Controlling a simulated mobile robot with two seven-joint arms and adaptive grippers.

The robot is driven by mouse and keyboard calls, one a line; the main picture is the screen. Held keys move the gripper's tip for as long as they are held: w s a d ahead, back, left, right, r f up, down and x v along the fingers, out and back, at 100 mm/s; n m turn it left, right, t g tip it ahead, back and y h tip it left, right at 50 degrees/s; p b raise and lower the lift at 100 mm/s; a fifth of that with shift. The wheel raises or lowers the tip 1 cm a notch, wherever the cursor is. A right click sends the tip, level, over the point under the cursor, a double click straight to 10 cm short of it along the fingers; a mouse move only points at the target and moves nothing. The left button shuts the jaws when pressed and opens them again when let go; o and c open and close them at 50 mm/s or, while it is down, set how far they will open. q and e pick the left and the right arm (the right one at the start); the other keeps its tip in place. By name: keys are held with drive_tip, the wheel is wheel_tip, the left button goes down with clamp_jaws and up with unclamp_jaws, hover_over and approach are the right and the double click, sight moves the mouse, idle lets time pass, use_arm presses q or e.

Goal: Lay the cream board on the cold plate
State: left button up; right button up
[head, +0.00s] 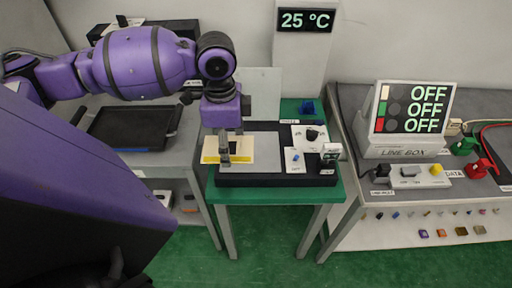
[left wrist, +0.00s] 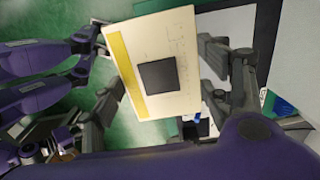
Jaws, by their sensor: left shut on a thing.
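The cream board (head: 240,150) has a yellow strip along one edge. In the left wrist view the board (left wrist: 175,35) shows a dark square in its middle and lies across the space between the fingers. My left gripper (head: 226,158) points down and is shut on the board. It is over the left end of the cold plate (head: 283,147), a grey flat surface on a black base. I cannot tell whether the board touches the plate.
The cold plate stands on a green table (head: 265,191), with a small control panel (head: 310,136) and a switch box (head: 294,160) at its right. A display (head: 305,19) behind reads 25 °C. A black tray (head: 135,126) lies left. A line box (head: 408,120) reading OFF stands right.

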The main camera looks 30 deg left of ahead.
use_arm(q)
drive_tip(key=w+f, duration=0.2)
drive_tip(key=w, duration=0.1)
drive_tip(key=w+f+b, duration=0.1)
drive_tip(key=w+f, duration=0.2)
drive_tip(key=w, duration=0.1)
drive_tip(key=w+a+f, duration=0.1)
drive_tip(key=w+f, duration=0.2)
drive_tip(key=w, duration=0.1)
drive_tip(key=shift+w+f, duration=0.15)
drive_tip(key=shift+f, duration=0.05)
drive_tip(key=shift+w+f, duration=0.15)
drive_tip(key=shift+f, duration=0.05)
drive_tip(key=shift+w+a+f+b, duration=0.1)
drive_tip(key=shift+w+f+b, duration=0.1)
drive_tip(key=shift+f, duration=0.7)
drive_tip(key=shift+w+f+b, duration=0.1)
drive_tip(key=shift+f+b, duration=0.05)
drive_tip(key=shift+f, duration=0.7)
drive_tip(key=shift+f, duration=0.2)
drive_tip(key=o, duration=1.2)
